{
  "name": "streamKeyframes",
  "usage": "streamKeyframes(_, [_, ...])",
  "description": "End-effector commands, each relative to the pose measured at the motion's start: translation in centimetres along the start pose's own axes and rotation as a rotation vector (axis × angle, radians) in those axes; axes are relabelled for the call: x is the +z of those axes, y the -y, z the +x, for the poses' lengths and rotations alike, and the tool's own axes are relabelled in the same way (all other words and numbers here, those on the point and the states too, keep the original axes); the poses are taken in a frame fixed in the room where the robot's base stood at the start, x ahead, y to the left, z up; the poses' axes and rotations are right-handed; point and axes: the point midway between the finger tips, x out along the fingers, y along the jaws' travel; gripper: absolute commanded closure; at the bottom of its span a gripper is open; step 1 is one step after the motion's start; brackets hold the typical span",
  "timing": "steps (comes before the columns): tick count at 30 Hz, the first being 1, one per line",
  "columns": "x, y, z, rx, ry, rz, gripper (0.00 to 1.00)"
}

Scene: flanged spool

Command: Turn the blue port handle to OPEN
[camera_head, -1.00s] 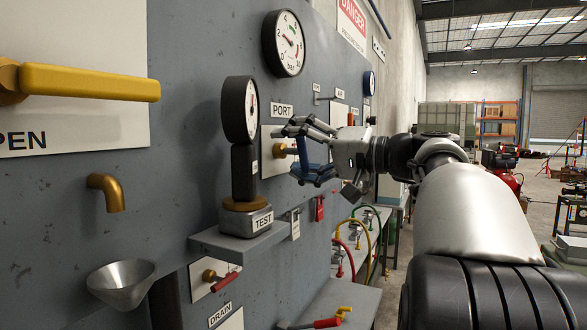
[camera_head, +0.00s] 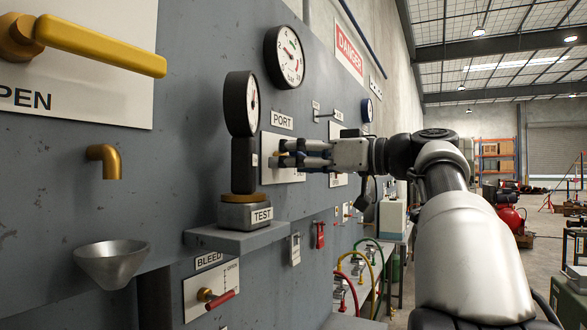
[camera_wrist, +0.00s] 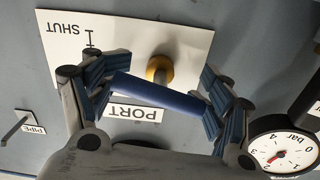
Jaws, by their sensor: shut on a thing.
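The blue port handle (camera_wrist: 160,93) shows in the wrist view as a bar in front of its brass hub (camera_wrist: 160,69). My gripper (camera_wrist: 161,84) has its blue-padded fingers at both ends of the bar and is shut on it. The bar lies slightly slanted, near the PORT label (camera_wrist: 135,113). The white plate (camera_wrist: 205,45) behind it reads SHUT at one end; no OPEN mark is visible on it. In the head view my gripper (camera_head: 282,154) is in front of the port plate (camera_head: 290,175), below the PORT label, and its fingers mostly hide the handle.
A test gauge (camera_head: 241,105) stands on a shelf (camera_head: 235,236) just left of my gripper. A round bar gauge (camera_head: 285,57) is above. A yellow handle (camera_head: 100,46) and a red bleed handle (camera_head: 220,299) are on the panel.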

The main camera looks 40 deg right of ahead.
Motion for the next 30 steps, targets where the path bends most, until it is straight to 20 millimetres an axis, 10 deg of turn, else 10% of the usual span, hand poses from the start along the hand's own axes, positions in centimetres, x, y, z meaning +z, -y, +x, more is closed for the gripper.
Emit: streamKeyframes(30, [-0.02, 0.05, 0.0, 0.0, 0.001, -0.267, 0.52])
